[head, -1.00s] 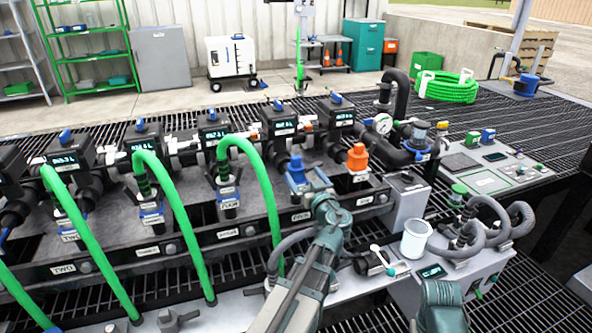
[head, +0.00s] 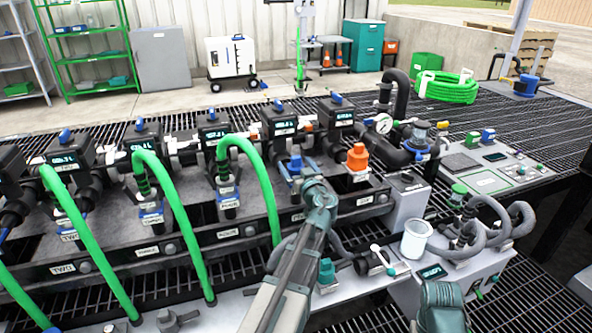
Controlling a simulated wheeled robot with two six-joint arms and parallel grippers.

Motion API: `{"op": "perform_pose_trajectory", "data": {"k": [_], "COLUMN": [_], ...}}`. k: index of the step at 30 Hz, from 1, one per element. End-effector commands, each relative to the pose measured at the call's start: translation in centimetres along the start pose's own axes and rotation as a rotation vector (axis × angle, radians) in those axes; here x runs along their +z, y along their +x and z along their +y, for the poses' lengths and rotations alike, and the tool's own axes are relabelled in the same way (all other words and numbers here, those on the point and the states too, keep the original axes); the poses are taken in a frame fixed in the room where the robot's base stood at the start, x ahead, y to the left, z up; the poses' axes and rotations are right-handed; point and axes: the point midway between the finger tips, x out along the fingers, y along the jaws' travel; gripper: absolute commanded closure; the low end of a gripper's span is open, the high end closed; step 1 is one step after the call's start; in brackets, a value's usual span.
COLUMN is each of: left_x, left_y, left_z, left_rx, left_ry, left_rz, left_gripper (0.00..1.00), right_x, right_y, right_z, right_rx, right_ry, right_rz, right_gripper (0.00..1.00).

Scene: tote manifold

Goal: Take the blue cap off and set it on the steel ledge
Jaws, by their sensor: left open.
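The blue cap (head: 295,163) stands on a port of the manifold, left of an orange cap (head: 357,156). My left gripper (head: 300,174) is open at the blue cap, with its fingers close around or beside it. The fingers and wrist hide the cap's lower part, so I cannot tell whether they touch it. The pale steel ledge (head: 234,303) runs along the front of the manifold, below the row of name plates. My left arm crosses over part of it.
Green hoses (head: 262,170) arch from the manifold down to the ledge, left of my left arm. A lever valve (head: 380,258), a teal knob (head: 326,271) and a white cup (head: 415,238) stand to its right. A control panel (head: 490,172) lies at right.

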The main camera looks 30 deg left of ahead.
Motion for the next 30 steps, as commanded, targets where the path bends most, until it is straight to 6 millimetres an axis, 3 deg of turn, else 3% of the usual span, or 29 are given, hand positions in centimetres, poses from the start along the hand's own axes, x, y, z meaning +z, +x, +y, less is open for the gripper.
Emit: {"op": "perform_pose_trajectory", "data": {"k": [2, 18, 30], "left_x": [0.00, -0.01, -0.75], "left_y": [-0.05, -0.07, -0.07], "left_z": [-0.01, -0.02, -0.02], "left_rx": [0.000, -0.001, -0.001], "left_ry": [0.000, 0.000, 0.000], "left_rz": [0.000, 0.000, 0.000], "left_gripper": [0.02, 0.96, 0.96], "right_x": [0.00, 0.00, 0.05], "right_y": [0.00, 0.00, -0.74], "right_z": [0.00, 0.00, 0.06], "right_rx": [0.000, 0.000, -0.001], "right_ry": [0.000, 0.000, 0.000], "right_rz": [0.000, 0.000, 0.000], "right_gripper": [0.74, 0.74, 0.74]}}
